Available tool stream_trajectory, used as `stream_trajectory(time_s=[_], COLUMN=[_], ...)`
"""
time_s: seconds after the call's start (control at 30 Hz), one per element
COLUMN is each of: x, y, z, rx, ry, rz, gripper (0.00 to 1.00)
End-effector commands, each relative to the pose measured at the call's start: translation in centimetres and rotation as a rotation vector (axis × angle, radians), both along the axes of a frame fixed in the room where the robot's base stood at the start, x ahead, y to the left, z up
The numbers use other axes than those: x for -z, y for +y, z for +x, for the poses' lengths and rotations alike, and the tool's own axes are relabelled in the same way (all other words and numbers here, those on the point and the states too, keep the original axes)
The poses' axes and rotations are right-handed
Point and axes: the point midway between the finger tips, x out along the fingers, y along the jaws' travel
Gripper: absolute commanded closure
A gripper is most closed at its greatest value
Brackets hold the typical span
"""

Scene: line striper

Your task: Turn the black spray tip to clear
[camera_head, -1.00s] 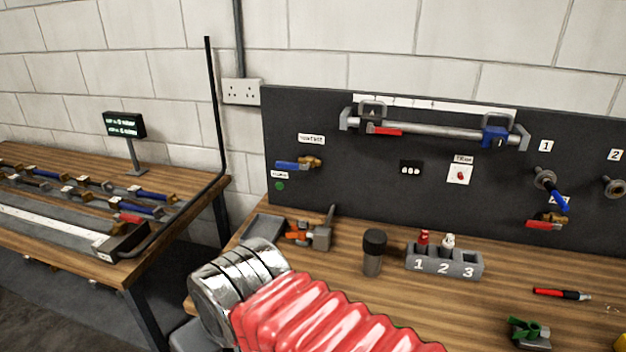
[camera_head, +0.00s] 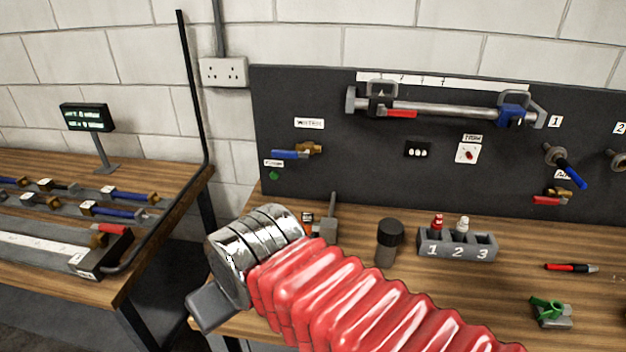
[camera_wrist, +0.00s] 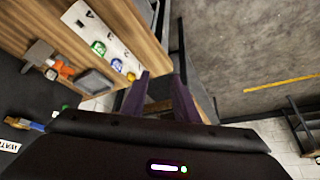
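My gripper (camera_wrist: 160,92) shows in the wrist view with two dark purple fingers spread apart. I see nothing held between them. In the head view my arm hides its fingertips. A grey block (camera_head: 329,230) with small orange parts stands on the bench, partly behind my arm. In the wrist view the grey block (camera_wrist: 38,54) and orange parts (camera_wrist: 60,68) lie to the left of the fingers, apart from them. I cannot make out a black spray tip for certain.
A black-capped cylinder (camera_head: 388,243) stands between my arm and the holder. A green-handled part (camera_head: 549,311) and a red-black pen (camera_head: 570,268) lie to the right. A dark panel (camera_head: 350,180) with valves rises behind. A grey tray (camera_wrist: 96,82) lies near the fingers.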

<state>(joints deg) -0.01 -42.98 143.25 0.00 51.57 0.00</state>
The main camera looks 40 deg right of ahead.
Motion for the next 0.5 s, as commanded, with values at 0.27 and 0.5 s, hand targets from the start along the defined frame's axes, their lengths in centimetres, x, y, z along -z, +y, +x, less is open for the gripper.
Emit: stream_trajectory(time_s=[0.27, 0.5], x=[-0.9, -2.8], y=[-1.4, -4.9], z=[1.3, 4.7], rx=[-0.025, -0.105], ry=[0.027, 0.104], rz=[-0.026, -0.089], gripper=[0.73, 0.73])
